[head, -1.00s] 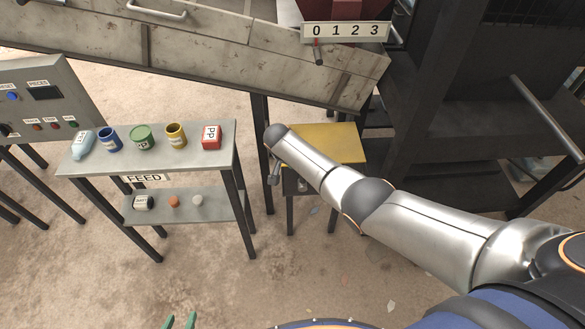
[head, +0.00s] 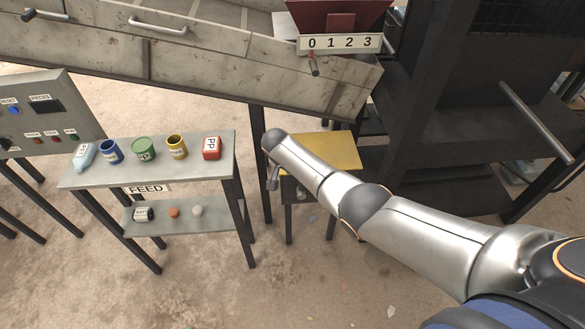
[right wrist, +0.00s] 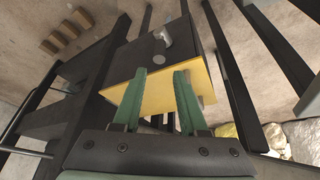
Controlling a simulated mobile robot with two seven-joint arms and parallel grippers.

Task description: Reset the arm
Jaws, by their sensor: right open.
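My right arm comes in from the right in the head view and reaches over the yellow-topped stand (head: 335,150). Its gripper does not show in the head view. In the right wrist view my right gripper (right wrist: 160,72) has its two green fingers apart, with nothing held between them. The yellow plate (right wrist: 150,95) lies behind and between the fingers; I cannot tell whether they touch it. A grey lever (right wrist: 164,37) shows on the dark face of the stand, and it is also in the head view (head: 273,178). My left gripper is out of view.
The feed table (head: 200,175) at left carries several small containers, with three small items on its lower shelf. A control panel (head: 50,115) stands at far left. The sloping chute (head: 190,55) with a 0-1-2-3 scale (head: 340,43) is behind. Dark framework fills the right.

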